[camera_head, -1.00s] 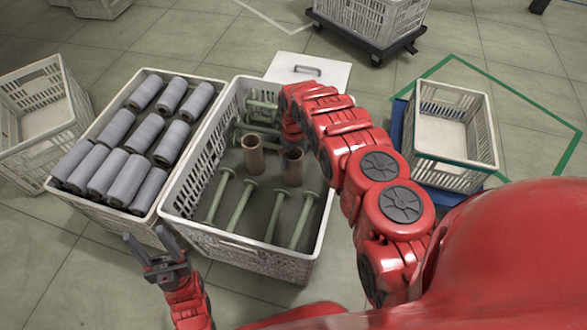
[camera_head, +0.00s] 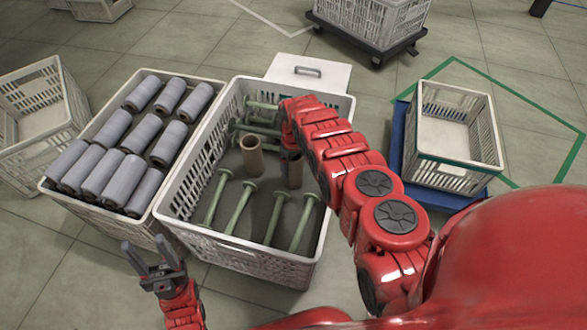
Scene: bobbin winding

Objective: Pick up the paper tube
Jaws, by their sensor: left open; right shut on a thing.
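My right arm reaches into this crate from the right. My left gripper (camera_head: 147,248) is open and empty, in front of the crates at the lower left.
Several green bobbins (camera_head: 240,206) lie in the middle crate around the tubes. The crate left of it (camera_head: 100,218) holds several grey rolls (camera_head: 122,180). An empty crate (camera_head: 455,172) stands at right on a blue base.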

